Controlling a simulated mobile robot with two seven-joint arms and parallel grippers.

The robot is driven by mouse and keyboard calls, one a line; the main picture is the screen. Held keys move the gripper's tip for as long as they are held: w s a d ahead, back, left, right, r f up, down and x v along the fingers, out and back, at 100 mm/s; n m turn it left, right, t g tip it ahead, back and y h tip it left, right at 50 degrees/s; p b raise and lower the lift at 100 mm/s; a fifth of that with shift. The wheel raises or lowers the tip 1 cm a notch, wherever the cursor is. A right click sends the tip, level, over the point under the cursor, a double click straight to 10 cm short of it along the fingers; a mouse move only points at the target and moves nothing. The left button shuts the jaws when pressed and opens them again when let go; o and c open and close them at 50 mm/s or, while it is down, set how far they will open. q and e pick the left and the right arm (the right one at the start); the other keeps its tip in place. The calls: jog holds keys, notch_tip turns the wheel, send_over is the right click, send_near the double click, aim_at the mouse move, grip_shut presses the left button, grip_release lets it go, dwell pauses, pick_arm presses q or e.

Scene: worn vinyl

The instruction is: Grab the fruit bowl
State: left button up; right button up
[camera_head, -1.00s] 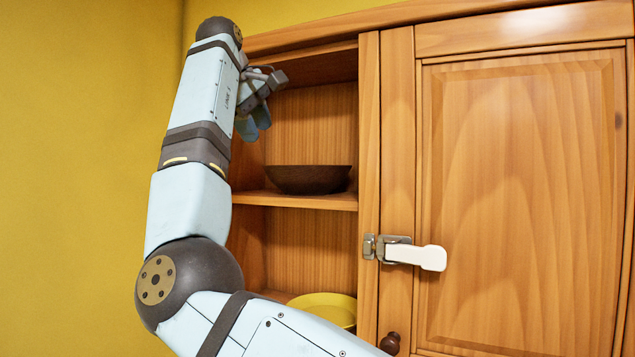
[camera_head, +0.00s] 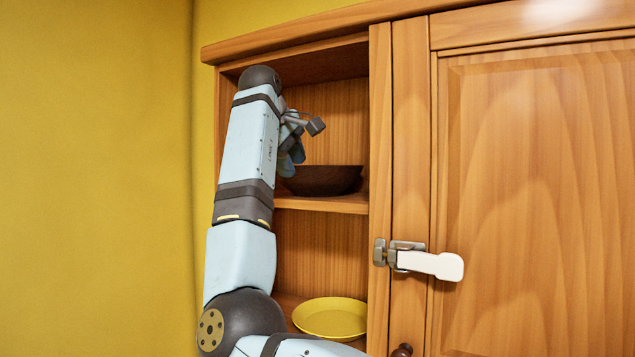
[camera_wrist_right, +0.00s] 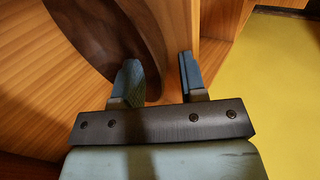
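The fruit bowl, a dark brown wooden bowl (camera_head: 328,182), stands upright on the upper shelf of the open cabinet. It shows large in the right wrist view (camera_wrist_right: 100,30). My right gripper (camera_head: 288,165) is at the bowl's left side, its fingers pointing down and partly hidden by my arm. In the wrist view the right gripper (camera_wrist_right: 160,80) is open, with a clear gap between its fingers. One finger overlaps the bowl and the bowl's edge shows in the gap; I cannot tell whether they touch. My left gripper is not in view.
A yellow plate (camera_head: 331,317) lies on the lower shelf. The cabinet's middle post (camera_head: 380,140) stands close right of the bowl. A closed wooden door (camera_head: 540,190) with a white latch (camera_head: 430,264) is further right. A yellow wall is at the left.

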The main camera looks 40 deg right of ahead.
aim_at(307, 193)
jog(key=x, duration=0.2)
jog(key=p+x, duration=0.1)
jog(key=x, duration=0.2)
jog(key=shift+d+r, duration=0.2)
jog(key=shift+d, duration=0.1)
jog(key=shift+s+a, duration=0.1)
jog(key=shift+a, duration=0.05)
jog(key=shift+a+r, duration=0.1)
jog(key=shift+c, duration=1.2)
grip_shut()
